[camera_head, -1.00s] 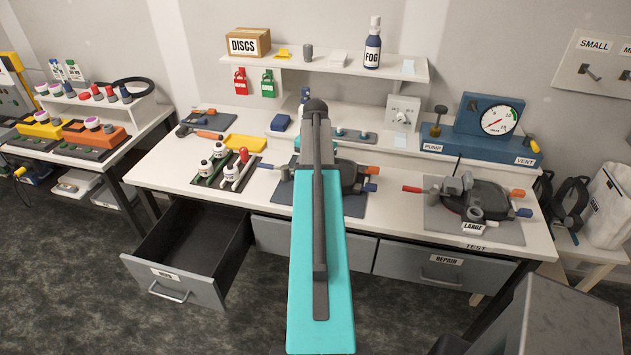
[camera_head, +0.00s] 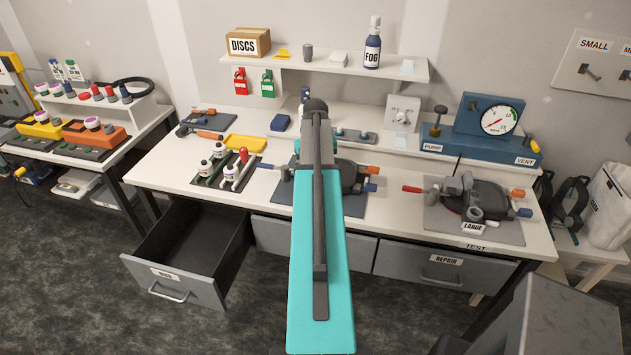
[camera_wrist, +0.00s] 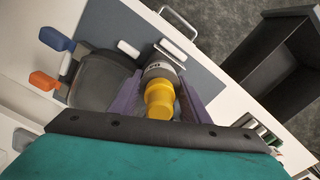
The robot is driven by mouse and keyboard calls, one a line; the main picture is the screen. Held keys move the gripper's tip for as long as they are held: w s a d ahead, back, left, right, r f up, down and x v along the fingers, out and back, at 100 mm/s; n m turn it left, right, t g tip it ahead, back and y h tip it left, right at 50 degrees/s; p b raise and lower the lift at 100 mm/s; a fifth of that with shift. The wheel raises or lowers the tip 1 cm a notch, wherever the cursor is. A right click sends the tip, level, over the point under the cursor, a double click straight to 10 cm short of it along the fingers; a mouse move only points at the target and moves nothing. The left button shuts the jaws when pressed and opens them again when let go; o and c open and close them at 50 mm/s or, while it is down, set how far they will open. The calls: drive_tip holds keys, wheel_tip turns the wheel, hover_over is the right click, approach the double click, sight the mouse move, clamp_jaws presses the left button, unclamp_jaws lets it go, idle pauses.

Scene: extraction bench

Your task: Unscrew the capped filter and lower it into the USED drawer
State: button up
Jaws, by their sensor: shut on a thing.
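In the wrist view my gripper (camera_wrist: 162,108) is shut on the capped filter, with its purple-grey jaws on both sides of it. The filter shows a yellow cap (camera_wrist: 160,98) and a grey body (camera_wrist: 158,70) with a dark label band. It is at the dark mask-shaped unit (camera_wrist: 104,80) on the grey mat; whether its thread still engages cannot be told. In the head view my arm hides the filter and gripper. The open drawer (camera_head: 188,250) is empty at the lower left; its front label is too small to read. It also shows in the wrist view (camera_wrist: 262,48).
A rack of small bottles (camera_head: 225,168) stands on the bench between the drawer and the mat. A second unit labelled LARGE (camera_head: 474,228) sits to the right. The closed REPAIR drawer (camera_head: 430,275) is below it. A shelf (camera_head: 330,68) runs behind.

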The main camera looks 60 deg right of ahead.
drive_tip(key=shift+o, duration=0.3)
drive_tip(key=n, duration=0.7)
drive_tip(key=o, duration=1.2)
drive_tip(key=shift+w, duration=0.1)
drive_tip(key=shift+m, duration=0.8)
drive_tip(key=m, duration=1.4)
drive_tip(key=shift+m, duration=3)
